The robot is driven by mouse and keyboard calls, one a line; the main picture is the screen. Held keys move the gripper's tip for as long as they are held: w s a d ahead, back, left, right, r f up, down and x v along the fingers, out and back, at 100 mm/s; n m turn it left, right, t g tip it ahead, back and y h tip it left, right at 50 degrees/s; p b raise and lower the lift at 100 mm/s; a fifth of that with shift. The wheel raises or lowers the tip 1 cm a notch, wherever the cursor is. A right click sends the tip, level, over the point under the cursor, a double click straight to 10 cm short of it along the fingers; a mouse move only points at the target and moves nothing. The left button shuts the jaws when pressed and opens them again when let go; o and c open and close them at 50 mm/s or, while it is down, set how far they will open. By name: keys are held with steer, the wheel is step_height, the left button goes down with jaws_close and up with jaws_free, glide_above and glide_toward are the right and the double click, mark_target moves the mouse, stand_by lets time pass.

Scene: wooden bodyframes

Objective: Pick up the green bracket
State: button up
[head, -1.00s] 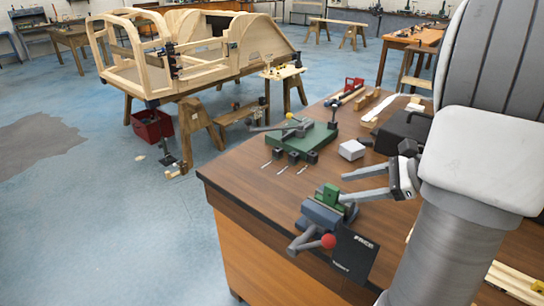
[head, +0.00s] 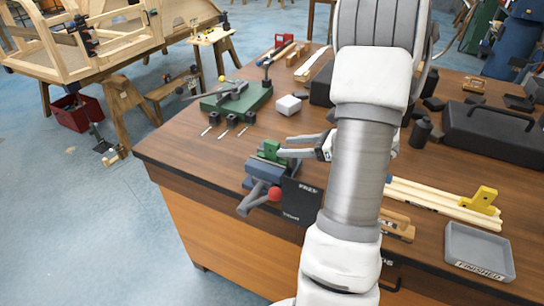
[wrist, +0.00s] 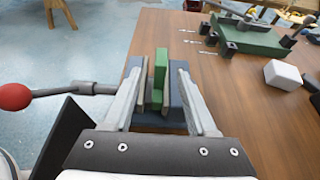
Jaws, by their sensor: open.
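The green bracket (head: 271,151) stands upright in the jaws of a blue-grey bench vise (head: 263,170) at the table's near left edge. In the wrist view the bracket (wrist: 160,75) shows between the vise jaws and between my fingers. My gripper (head: 284,146) is open, its two fingers pointing left at the bracket in the head view. In the wrist view the fingers (wrist: 152,85) lie to either side of the bracket, apart from it. The bracket's lower part is hidden in the vise.
A red-knobbed vise handle (head: 275,194) and a dark sign panel (head: 301,200) stand close by. A green bending tool (head: 237,98) and a white block (head: 288,104) lie behind. A grey tray marked FINISHED (head: 478,251) and a yellow bracket (head: 480,199) are at the right.

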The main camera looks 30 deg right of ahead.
mark_target(279, 148)
steer(key=shift+x, duration=3.2)
steer(key=shift+d+f, duration=0.15)
steer(key=shift+f, duration=0.05)
steer(key=shift+s, duration=0.1)
jaws_close()
